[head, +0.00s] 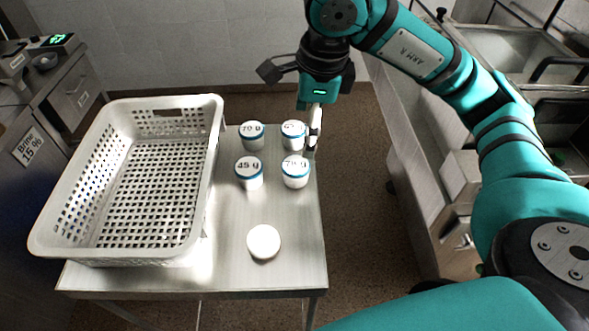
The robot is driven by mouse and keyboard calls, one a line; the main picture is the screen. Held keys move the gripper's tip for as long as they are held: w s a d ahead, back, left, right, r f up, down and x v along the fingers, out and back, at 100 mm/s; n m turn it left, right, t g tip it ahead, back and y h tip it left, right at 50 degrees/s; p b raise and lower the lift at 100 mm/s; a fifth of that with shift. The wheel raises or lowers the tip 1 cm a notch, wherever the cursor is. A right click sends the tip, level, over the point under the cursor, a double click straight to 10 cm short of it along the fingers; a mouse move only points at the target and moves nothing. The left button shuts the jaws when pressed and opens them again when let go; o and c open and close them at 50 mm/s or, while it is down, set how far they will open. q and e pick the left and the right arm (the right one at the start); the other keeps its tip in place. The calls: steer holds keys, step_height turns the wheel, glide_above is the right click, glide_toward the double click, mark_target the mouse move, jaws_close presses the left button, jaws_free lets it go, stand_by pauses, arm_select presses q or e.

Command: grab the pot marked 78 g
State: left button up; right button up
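Several white pots with blue bands stand on a small steel table. The front right pot (295,172) has a lid that appears to read 78 g, though the middle digit is not sharp. The back left pot (252,136) appears to read 70 g, and the front left pot (249,173) reads 45 g. The back right pot (292,136) has a lid I cannot read. My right gripper (313,128) points down at the table's right edge, beside the back right pot and behind the front right one. Its finger opening is not clear. My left gripper is out of view.
A white perforated basket (213,150), empty, fills the table's left side. A plain white round item (264,242) lies at the front of the steel table (290,270). Sinks and a steel counter stand to the right, with a scale (50,45) at far left.

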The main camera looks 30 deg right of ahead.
glide_above(296, 165)
steer(key=d, duration=0.1)
steer(key=f, duration=0.4)
steer(key=s+f, duration=0.1)
steer(key=f, duration=0.1)
steer(key=shift+d+f, duration=0.1)
steer(key=shift+f, duration=0.1)
steer(key=shift+w+f+p, duration=0.15)
steer(key=shift+f+p, duration=0.2)
steer(key=shift+f, duration=0.25)
steer(key=f, duration=0.1)
steer(key=a+f+p, duration=0.1)
steer(key=f+p, duration=0.1)
steer(key=f, duration=0.1)
steer(key=shift+w+a, duration=0.15)
steer(key=shift+w, duration=0.15)
steer(key=shift+w+f, duration=0.1)
steer(key=shift+f, duration=0.45)
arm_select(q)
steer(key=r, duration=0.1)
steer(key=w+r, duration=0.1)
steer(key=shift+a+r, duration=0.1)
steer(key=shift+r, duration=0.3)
arm_select(e)
steer(key=c, duration=1.3)
